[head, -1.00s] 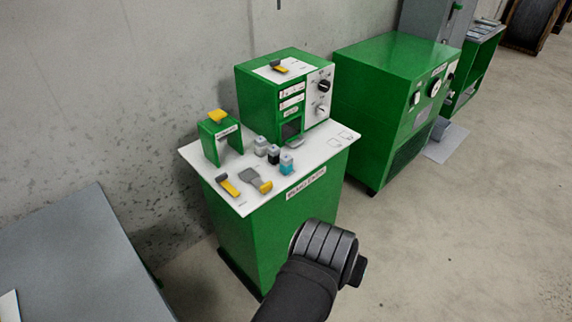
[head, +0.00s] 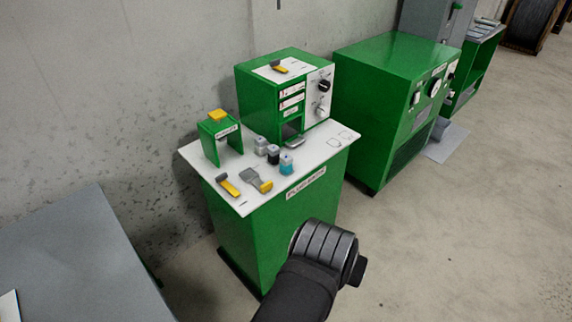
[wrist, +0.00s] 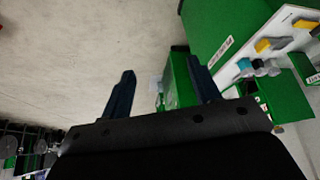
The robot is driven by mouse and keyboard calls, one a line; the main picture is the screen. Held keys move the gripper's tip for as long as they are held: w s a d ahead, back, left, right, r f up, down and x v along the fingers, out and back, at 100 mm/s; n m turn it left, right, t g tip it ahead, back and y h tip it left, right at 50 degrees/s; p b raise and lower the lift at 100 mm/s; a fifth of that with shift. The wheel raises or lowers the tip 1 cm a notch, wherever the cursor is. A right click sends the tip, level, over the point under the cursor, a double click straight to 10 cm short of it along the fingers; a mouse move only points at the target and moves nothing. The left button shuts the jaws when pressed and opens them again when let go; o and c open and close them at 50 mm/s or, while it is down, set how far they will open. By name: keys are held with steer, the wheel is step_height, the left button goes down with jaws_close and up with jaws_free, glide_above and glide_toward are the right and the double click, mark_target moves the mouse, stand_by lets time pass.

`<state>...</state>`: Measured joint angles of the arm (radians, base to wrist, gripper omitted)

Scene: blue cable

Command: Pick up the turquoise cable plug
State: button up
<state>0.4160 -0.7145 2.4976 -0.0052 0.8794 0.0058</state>
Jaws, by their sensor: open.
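The turquoise cable plug (head: 286,164) stands on the white top of the green stand (head: 318,160), near its front edge, in the head view. Its top is pale grey. It also shows in the wrist view (wrist: 244,64), at the upper right. My gripper (wrist: 163,88) is open in the wrist view, with its two dark fingers apart and nothing between them. The plug lies to the right of the fingers there, clear of them. In the head view a dark arm part of mine is at the bottom centre, in front of the stand, and the fingers do not show.
Beside the turquoise plug stand a black plug (head: 273,155) and a grey plug (head: 260,146). A green bracket (head: 218,138) and a green machine (head: 285,95) stand behind.

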steer(key=w+d+r+n+g+h, duration=0.2)
steer(key=w+d+n, duration=0.5)
steer(key=w+d, duration=0.3)
steer(key=n+y, duration=0.2)
steer(key=n, duration=2.2)
glide_above(286, 160)
steer(key=s+a, duration=0.4)
step_height(286, 160, down, 2)
steer(key=shift+g, duration=0.3)
steer(key=x, duration=1.2)
steer(key=shift+d+r, duration=0.1)
steer(key=shift+d, duration=0.05)
steer(key=f, duration=0.1)
steer(key=w+d+f, duration=0.1)
steer(key=f, duration=0.2)
steer(key=shift+w+d, duration=0.3)
steer(key=shift+w, duration=0.1)
steer(key=shift+w+d+f, duration=0.1)
steer(key=shift+w+f, duration=0.05)
steer(key=shift+f, duration=0.25)
